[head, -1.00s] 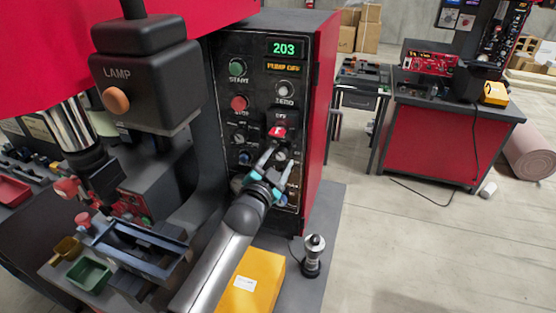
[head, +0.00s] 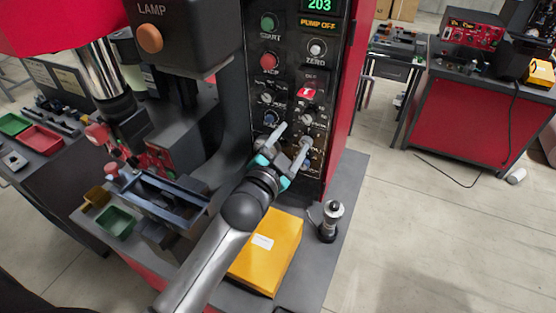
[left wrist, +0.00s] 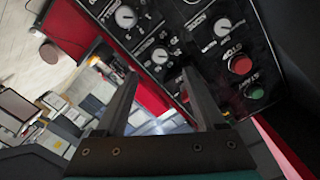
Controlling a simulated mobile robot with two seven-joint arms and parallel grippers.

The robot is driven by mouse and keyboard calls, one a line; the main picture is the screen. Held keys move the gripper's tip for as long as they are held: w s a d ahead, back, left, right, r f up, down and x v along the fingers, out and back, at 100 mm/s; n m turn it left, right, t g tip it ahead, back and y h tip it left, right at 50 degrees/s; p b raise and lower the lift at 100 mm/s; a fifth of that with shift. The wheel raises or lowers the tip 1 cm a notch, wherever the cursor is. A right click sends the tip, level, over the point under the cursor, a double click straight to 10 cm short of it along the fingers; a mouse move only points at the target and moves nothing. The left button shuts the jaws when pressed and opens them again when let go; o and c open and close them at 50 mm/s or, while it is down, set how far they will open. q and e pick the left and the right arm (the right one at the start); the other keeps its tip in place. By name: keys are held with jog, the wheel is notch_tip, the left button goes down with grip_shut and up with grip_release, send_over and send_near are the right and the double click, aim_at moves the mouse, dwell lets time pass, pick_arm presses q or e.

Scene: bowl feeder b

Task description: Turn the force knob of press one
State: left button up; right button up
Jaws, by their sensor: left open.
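The control panel (head: 288,75) of the press is black, with a green START button (head: 268,23), a red stop button (head: 269,63), a red switch (head: 307,93) and several small dial knobs, among them a white-faced one (head: 308,119). Their small labels are too blurred to tell which is the force knob. My left gripper (head: 293,137) is open and empty in front of the panel's lower part. In the left wrist view the open fingers (left wrist: 160,78) point toward the panel, with a dial knob (left wrist: 160,55) just beyond them. My right gripper is out of view.
A blue-grey fixture (head: 165,198) and green tray (head: 115,222) lie left of my arm.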

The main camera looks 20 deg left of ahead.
pick_arm(q)
jog(key=s, duration=0.6)
jog(key=shift+s+a+r+b, duration=0.15)
jog(key=shift+s+r+b, duration=0.05)
jog(key=shift+s+b, duration=0.2)
